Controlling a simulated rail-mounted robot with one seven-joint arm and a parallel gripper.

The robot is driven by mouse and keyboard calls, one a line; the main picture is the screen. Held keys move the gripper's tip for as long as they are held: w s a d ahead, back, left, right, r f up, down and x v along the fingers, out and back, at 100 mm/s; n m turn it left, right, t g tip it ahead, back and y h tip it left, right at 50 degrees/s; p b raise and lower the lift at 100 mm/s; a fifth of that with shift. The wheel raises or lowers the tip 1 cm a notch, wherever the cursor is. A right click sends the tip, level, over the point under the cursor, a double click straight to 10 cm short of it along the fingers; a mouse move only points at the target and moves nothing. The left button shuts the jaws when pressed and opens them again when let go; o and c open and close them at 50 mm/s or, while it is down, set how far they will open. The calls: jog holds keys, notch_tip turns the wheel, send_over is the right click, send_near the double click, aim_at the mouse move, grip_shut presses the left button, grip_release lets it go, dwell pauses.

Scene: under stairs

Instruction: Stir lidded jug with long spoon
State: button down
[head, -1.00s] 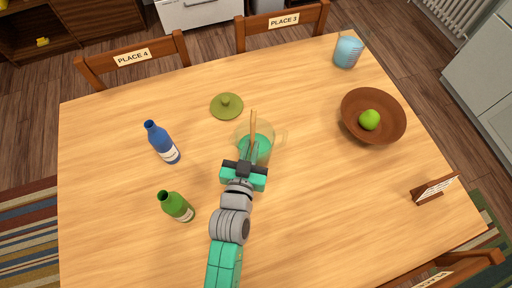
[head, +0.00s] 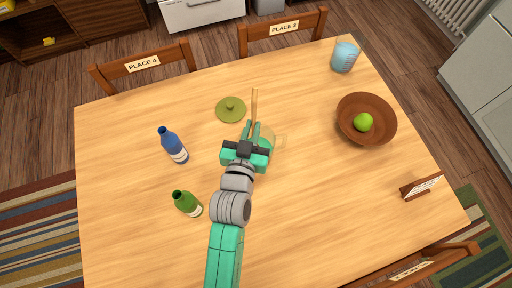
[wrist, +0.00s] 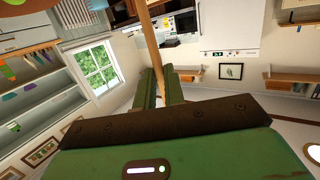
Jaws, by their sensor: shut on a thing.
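My gripper (head: 254,133) is shut on the long spoon (head: 254,104), whose light wooden shaft sticks up beyond the fingers. In the wrist view the spoon (wrist: 149,38) runs up from between my green fingers (wrist: 158,88). The jug (head: 279,141) is clear with a pale yellow tint and stands under my gripper, which covers most of it; its handle side shows to the right. The spoon's lower end is hidden, so I cannot tell its depth in the jug. The round olive-green lid (head: 231,110) with a knob lies on the table, up and left of the jug.
A blue bottle (head: 173,146) and a green bottle (head: 187,203) stand left of my arm. A brown bowl (head: 350,104) with a green apple (head: 363,122), a light blue cup (head: 344,57) and a place-card holder (head: 421,187) are to the right. The table's lower right is clear.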

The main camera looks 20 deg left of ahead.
aim_at(254, 105)
jog(key=shift+w+a+r+p, duration=0.15)
jog(key=shift+r+p, duration=0.5)
jog(key=shift+r, duration=0.45)
jog(key=shift+w+d+r+p, duration=0.15)
jog(key=shift+r+p, duration=0.5)
jog(key=shift+r, duration=0.4)
jog(key=shift+r, duration=0.1)
notch_tip(254, 105, up, 4)
jog(key=p, duration=0.3)
jog(key=shift+a+p, duration=0.1)
jog(key=shift+p, duration=0.2)
